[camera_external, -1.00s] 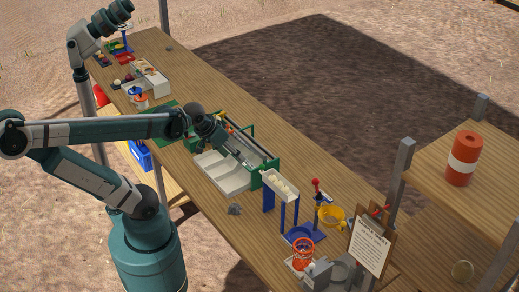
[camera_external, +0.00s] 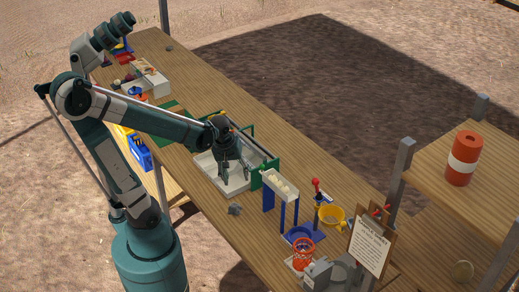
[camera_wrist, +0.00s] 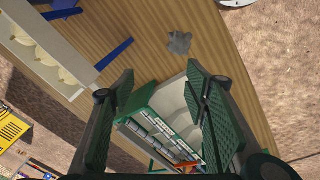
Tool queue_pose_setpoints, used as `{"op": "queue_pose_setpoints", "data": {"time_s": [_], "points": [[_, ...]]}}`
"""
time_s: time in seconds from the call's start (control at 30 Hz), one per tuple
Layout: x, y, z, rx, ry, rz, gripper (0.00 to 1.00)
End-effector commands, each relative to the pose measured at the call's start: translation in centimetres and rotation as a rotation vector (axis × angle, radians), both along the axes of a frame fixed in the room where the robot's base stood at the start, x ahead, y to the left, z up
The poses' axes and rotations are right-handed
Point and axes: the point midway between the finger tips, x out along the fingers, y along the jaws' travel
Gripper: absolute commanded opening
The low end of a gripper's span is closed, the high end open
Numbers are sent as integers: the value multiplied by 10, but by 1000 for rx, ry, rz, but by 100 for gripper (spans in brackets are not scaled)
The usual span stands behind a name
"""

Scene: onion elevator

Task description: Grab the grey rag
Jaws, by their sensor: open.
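The grey rag (camera_external: 235,209) is a small crumpled lump on the wooden table near its front edge, beside the white tray. It also shows in the wrist view (camera_wrist: 180,42), lying on bare wood beyond my fingers. My gripper (camera_external: 236,186) hangs over the white tray (camera_external: 207,174), pointing down, up and to the left of the rag. In the wrist view my gripper (camera_wrist: 160,85) has its two fingers spread wide with nothing between them. The rag is apart from the fingers and fully visible.
A blue-legged stand with a white trough (camera_external: 279,185) stands right of the rag. A green-framed rack (camera_external: 262,160) is behind the tray. The wood around the rag is clear.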

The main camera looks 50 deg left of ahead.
Motion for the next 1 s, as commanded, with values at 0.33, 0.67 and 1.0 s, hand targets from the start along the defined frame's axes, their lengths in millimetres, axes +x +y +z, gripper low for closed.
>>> {"op": "queue_pose_setpoints", "data": {"time_s": [0.33,0.67,1.0], "points": [[2,11,-61,-51,109,258,46],[-1,18,-108,-75,197,471,46],[-3,20,-119,-79,221,530,46]]}}
